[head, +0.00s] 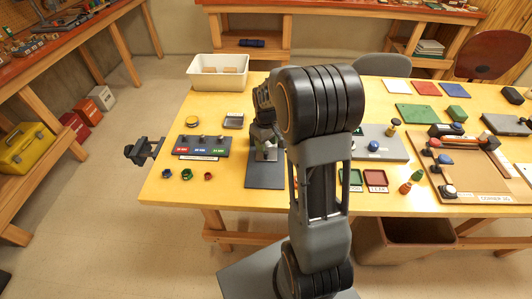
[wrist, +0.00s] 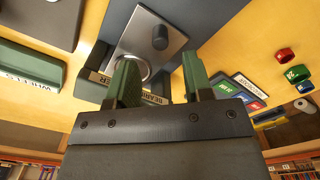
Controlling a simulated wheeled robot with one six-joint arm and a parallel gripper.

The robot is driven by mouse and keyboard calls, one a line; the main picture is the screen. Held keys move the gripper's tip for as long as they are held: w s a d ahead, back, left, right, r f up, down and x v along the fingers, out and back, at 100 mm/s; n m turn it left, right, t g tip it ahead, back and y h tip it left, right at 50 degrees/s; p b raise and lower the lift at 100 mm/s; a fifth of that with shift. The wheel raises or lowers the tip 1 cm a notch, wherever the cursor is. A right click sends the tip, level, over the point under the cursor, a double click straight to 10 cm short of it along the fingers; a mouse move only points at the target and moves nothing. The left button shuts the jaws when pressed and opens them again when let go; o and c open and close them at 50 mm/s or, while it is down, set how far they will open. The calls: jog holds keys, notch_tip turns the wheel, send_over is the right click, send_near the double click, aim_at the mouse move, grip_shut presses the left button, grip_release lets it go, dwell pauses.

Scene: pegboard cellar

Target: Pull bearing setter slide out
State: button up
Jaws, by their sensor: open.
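The bearing setter (wrist: 225,18) is a dark board on the yellow bench, with a label starting "BEARING" at its edge, partly hidden by my fingers. On it lies a silver metal plate (wrist: 178,62) with an upright dark knob (wrist: 160,37) and a pale ring (wrist: 131,66). My gripper (wrist: 160,62) is open, its two green-padded fingers apart on either side of the near end of the plate. I see nothing held, and contact with the setter cannot be told. In the head view my gripper (head: 264,138) is over the setter's dark board (head: 265,178), partly behind my arm.
A board with red, green and blue labels (head: 203,145) stands left of the setter, with small coloured rings (head: 181,174) in front. A white bin (head: 218,70) is at the back. A green holder marked "WHEELS" (wrist: 30,70) is beside the setter in the wrist view.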

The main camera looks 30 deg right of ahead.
aim_at(267, 145)
jog(key=shift+f, duration=2.9)
grip_shut()
